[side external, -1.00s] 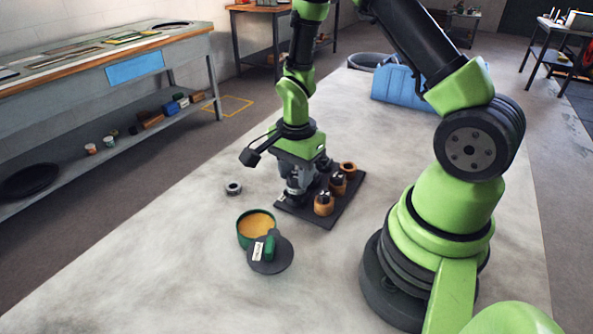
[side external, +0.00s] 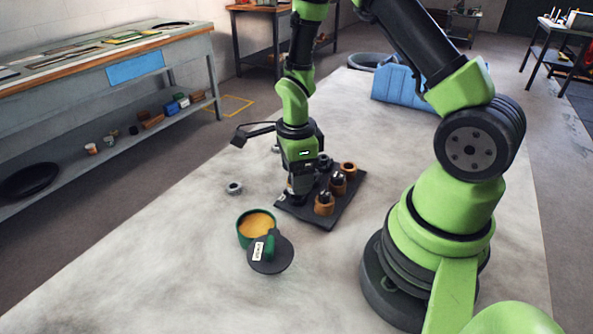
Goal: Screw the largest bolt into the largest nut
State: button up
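My gripper (side external: 296,197) points down over the left part of a dark board (side external: 326,220), low at its surface. Its fingertips are small and dark here, so I cannot tell whether they are open or shut, or what is between them. Orange-brown round holders stand on the board to the right of my gripper. The front holder (side external: 324,207) and the middle holder (side external: 337,187) have grey metal pieces in them, which look like bolts. The back holder (side external: 348,168) looks like an empty ring. A grey metal nut (side external: 235,188) lies on the table left of the board.
A green round tin (side external: 241,232) with orange-yellow contents stands in front of the board. Its dark lid (side external: 272,262) with a green handle leans beside it. A small grey piece (side external: 276,149) shows behind my gripper. A blue case (side external: 400,88) is at the back. The table's left front is bare.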

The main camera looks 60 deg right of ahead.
jog(key=shift+o, duration=0.8)
jog(key=shift+r, duration=2.5)
jog(key=shift+a+r+n, duration=0.1)
jog(key=shift+r+n, duration=0.2)
jog(key=shift+r, duration=0.05)
jog(key=s+a+r+n+t+y, duration=0.1)
jog(key=s+a+r+n+t, duration=0.2)
jog(key=r+n, duration=0.6)
jog(key=s+a+r+n+t+y, duration=0.1)
jog(key=s+a+r+n+t, duration=0.3)
jog(key=n, duration=0.9)
jog(key=s+a+r, duration=0.2)
jog(key=s+r, duration=0.2)
jog(key=r, duration=0.2)
jog(key=shift+s+r, duration=0.25)
jog(key=shift+r, duration=0.05)
